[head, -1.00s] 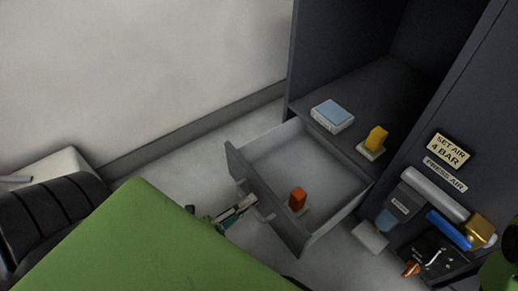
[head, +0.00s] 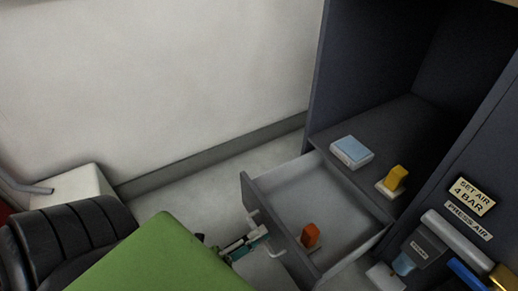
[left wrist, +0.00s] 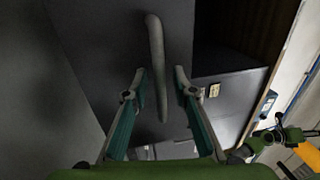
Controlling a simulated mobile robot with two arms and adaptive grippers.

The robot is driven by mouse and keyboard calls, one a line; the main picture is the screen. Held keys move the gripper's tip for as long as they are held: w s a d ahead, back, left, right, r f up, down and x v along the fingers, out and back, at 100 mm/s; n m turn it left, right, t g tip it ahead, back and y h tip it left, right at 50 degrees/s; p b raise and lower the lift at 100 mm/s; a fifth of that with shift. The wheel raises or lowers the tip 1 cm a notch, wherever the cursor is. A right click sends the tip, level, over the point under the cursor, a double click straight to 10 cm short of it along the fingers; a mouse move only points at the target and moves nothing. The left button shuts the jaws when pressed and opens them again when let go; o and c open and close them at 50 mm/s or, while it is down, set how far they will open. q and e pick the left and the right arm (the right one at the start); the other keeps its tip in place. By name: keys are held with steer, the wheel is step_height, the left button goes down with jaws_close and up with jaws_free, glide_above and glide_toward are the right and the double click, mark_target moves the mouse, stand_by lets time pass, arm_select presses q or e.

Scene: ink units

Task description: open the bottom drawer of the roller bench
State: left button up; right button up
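The drawer (head: 258,200) of the dark cabinet is pulled well out in the head view, its inside showing. An orange block (head: 310,236) stands on a small light base in it. The drawer's bar handle (head: 279,252) is on its front face. My left gripper (head: 262,234) is at the handle in front of the drawer. In the left wrist view the handle (left wrist: 157,65) runs between the gripper's two fingers (left wrist: 158,88), which stand apart with gaps beside it. My right gripper is not in view.
A pale blue box (head: 352,150) and a yellow block (head: 396,179) lie on the cabinet shelf above the drawer. A press air panel (head: 468,221) is at the right.

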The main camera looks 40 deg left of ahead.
arm_select(q)
steer(key=v, duration=1.1)
steer(key=shift+s, duration=0.4)
steer(key=shift+a, duration=0.1)
